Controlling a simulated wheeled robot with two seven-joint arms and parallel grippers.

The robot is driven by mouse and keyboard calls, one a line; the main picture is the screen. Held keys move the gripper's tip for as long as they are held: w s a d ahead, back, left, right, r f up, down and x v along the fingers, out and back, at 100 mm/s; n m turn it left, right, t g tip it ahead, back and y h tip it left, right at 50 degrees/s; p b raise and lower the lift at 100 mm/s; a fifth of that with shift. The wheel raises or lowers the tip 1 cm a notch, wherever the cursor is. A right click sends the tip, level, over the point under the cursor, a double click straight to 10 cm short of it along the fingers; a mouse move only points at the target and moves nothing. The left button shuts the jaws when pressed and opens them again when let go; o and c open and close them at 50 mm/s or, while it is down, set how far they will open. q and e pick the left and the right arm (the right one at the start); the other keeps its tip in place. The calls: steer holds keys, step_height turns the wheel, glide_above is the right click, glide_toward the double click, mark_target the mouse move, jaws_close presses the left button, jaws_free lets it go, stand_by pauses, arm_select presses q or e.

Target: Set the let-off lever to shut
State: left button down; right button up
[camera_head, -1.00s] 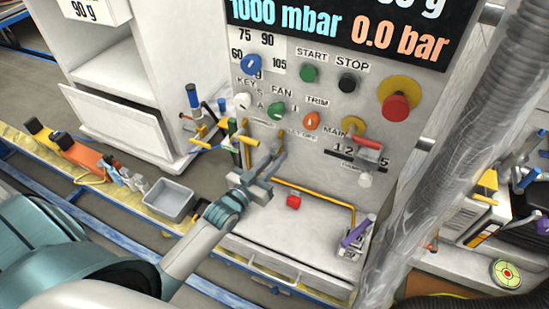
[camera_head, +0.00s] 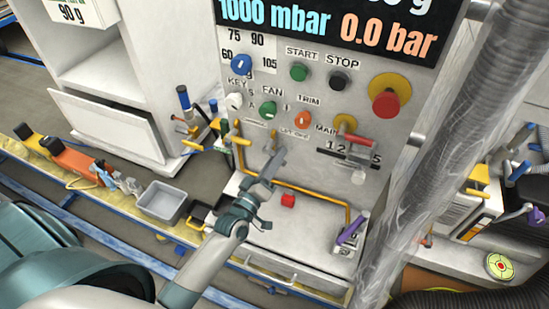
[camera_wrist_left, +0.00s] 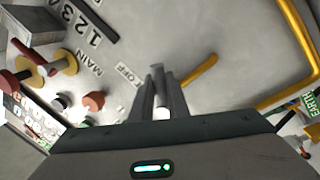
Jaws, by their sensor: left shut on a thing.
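The let-off lever (camera_wrist_left: 158,80) is mostly hidden between the fingers of my left gripper (camera_head: 275,160). In the left wrist view, the two grey fingers (camera_wrist_left: 160,95) stand close together around it, just beside the partly covered LET OFF label (camera_wrist_left: 130,74). In the head view, the gripper is at the lower front of the white panel (camera_head: 310,155), below the small LET OFF label (camera_head: 294,132). The hand covers the lever there, so I cannot tell its exact angle. My right gripper is not in view.
The MAIN lever (camera_head: 352,138) and a red stop button (camera_head: 385,102) are up and right. A purple-handled clamp (camera_head: 352,229) stands at the lower right. A grey tray (camera_head: 162,201) is left.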

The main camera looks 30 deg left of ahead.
arm_select(q)
steer(key=n, duration=0.1)
steer(key=r+n, duration=0.1)
steer(key=n, duration=0.1)
steer(key=n+y, duration=0.1)
steer(key=shift+d+r+n, duration=0.15)
steer(key=shift+d+n, duration=0.1)
steer(key=shift+n, duration=0.05)
steer(key=shift+d+r+n+y+p, duration=0.1)
steer(key=shift+r+n+y+p, duration=0.2)
steer(key=shift+n, duration=0.8)
steer(key=shift+r+n+y+p, duration=0.15)
steer(key=shift+r+n+y, duration=0.1)
steer(key=shift+n, duration=0.85)
steer(key=c, duration=1.7)
jaws_free()
steer(key=shift+s+d+f+b, duration=0.15)
steer(key=shift+s+f+b, duration=0.65)
steer(key=shift+s, duration=2.05)
steer(key=shift+s+d+f+b, duration=0.3)
steer(key=shift+s+b, duration=0.9)
steer(key=shift+s, duration=1.6)
steer(key=shift+s+d+f+b, duration=0.1)
steer(key=shift+s+f+b, duration=0.7)
steer(key=shift+s, duration=2.05)
